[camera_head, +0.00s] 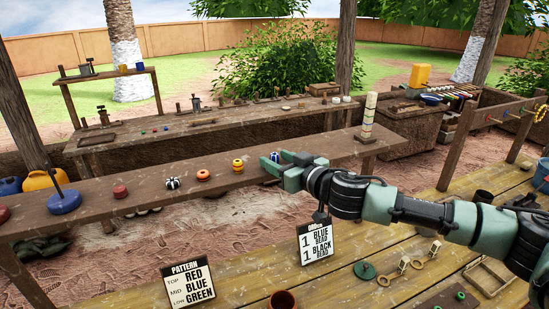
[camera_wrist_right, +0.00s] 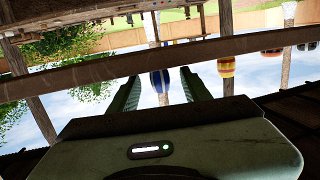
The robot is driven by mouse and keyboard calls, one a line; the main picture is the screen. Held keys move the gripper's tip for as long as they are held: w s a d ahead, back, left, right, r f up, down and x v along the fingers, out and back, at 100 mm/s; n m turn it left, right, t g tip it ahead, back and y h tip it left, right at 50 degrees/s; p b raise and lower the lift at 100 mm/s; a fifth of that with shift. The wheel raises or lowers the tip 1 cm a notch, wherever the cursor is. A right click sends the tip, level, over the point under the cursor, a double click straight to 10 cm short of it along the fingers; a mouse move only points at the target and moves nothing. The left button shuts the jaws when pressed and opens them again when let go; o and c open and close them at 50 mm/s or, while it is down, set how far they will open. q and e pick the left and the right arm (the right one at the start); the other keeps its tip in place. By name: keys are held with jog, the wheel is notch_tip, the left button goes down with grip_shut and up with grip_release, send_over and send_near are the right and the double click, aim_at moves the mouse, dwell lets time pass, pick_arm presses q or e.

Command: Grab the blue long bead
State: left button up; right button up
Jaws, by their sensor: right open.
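The blue long bead (camera_head: 275,156) stands on the long plank shelf (camera_head: 100,220), blue with pale stripes, partly hidden by my right gripper (camera_head: 282,167). In the right wrist view, which looks upside down, the bead (camera_wrist_right: 160,80) shows between the two green fingers of the right gripper (camera_wrist_right: 160,85). The fingers are open, with a gap on each side of the bead; I cannot tell how deep it sits between them. My left gripper is not in view.
Left of the blue bead on the shelf are a yellow-orange bead (camera_head: 238,166), an orange bead (camera_head: 203,175), a black-and-white bead (camera_head: 172,183) and a red bead (camera_head: 120,191). A stacked post (camera_head: 368,116) stands to the right. An order sign (camera_head: 318,244) stands below.

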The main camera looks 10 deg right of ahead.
jog(key=c, duration=0.9)
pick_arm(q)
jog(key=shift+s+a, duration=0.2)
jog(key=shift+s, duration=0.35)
pick_arm(e)
grip_shut()
